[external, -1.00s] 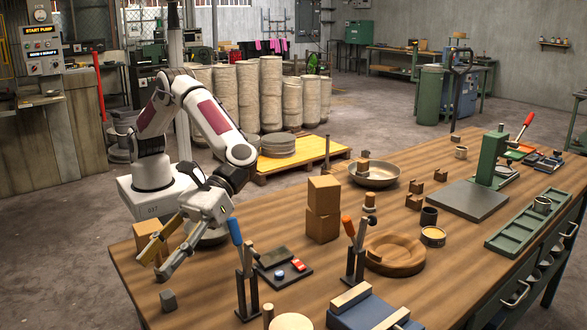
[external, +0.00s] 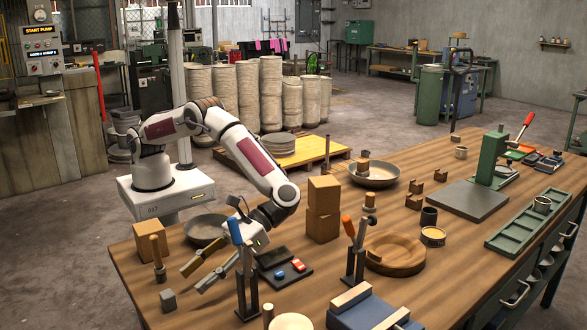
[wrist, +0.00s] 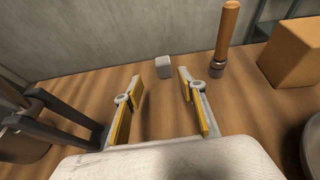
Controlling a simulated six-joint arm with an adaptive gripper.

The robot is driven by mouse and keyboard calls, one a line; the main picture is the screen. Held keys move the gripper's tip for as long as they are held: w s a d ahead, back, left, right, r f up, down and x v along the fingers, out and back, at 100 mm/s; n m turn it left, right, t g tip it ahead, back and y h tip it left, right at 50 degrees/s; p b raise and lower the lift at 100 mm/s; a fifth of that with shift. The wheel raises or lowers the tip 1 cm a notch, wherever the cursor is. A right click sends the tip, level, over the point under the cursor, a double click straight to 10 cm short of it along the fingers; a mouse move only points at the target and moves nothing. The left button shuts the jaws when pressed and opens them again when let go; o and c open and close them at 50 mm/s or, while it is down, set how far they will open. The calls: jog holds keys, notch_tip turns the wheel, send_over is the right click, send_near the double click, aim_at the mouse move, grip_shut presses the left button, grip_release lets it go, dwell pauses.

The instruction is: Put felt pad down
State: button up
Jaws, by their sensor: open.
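A small grey block (external: 168,300), perhaps the felt pad, sits on the near left part of the wooden table (external: 345,250). It also shows in the wrist view (wrist: 163,67), beyond the fingertips and roughly in line with the gap between them. My gripper (external: 191,280) is low over the table, to the right of the block and apart from it. In the wrist view its two yellow-lined fingers (wrist: 160,80) are spread apart, with only bare table between them.
A wooden-handled tool (external: 158,260) stands upright by a box (external: 150,242). A grey bowl (external: 205,229) lies behind my gripper. A blue-handled clamp (external: 246,285) stands close on its right, with a dark tray (external: 285,271) beyond. Bare table lies around the grey block.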

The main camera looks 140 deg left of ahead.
aim_at(169, 293)
jog(key=shift+d, duration=0.15)
jog(key=shift+x, duration=1.15)
jog(key=shift+d, duration=0.15)
jog(key=shift+s+r+x, duration=0.1)
jog(key=shift+s+x, duration=0.1)
jog(key=shift+x, duration=0.75)
jog(key=shift+s+r+x, duration=0.15)
jog(key=shift+x, duration=0.8)
jog(key=shift+d+f, duration=0.25)
jog(key=shift+d, duration=0.4)
jog(key=c, duration=1.1)
